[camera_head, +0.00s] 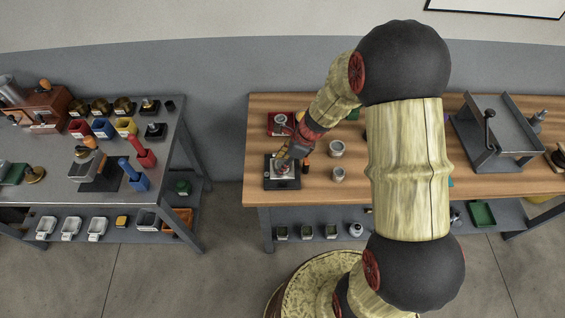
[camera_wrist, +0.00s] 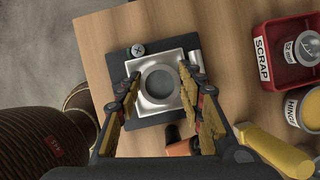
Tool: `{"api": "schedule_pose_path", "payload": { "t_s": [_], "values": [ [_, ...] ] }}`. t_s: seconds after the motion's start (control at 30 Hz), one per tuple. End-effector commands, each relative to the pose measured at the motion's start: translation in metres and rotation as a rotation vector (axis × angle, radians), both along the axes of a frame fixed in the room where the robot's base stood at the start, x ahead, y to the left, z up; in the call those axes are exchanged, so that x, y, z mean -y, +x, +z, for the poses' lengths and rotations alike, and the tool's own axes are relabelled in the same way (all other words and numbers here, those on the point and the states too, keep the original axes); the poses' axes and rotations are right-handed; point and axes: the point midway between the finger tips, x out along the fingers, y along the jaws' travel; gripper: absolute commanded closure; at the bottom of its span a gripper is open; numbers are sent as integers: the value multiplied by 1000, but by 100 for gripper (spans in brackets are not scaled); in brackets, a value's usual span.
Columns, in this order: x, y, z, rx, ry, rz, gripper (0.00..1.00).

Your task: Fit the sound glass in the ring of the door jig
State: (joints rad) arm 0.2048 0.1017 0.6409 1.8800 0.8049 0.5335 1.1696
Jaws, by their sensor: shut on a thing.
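The door jig (camera_wrist: 171,43) is a dark base with a pale square plate on the wood bench. It also shows in the head view (camera_head: 270,184). A pale ring (camera_wrist: 160,103) sits at the middle of the plate. A grey round glass (camera_wrist: 159,82) shows within the ring's outline. My gripper (camera_wrist: 159,74) is over the jig, with one finger on each side of the glass, and is shut on it. I cannot tell whether the glass is seated in the ring or held just above it. In the head view my arm partly hides the jig.
A red scrap tray (camera_wrist: 275,72) with a round piece in it stands beside the jig. A tin (camera_wrist: 304,108) and a yellow handle (camera_wrist: 272,151) are close by. Two pale cups (camera_head: 336,149) stand right of the jig. The bench's left edge is near.

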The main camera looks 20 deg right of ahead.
Motion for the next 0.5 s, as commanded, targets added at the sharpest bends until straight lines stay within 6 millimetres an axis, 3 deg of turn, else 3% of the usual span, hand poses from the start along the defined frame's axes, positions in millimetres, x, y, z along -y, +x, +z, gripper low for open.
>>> {"api": "schedule_pose_path", "payload": {
  "t_s": [0.33,0.5],
  "values": [
    [0,-6,-9,-15,0,0,44],
    [0,-6,-8,-14,0,0,44]
  ]
}}
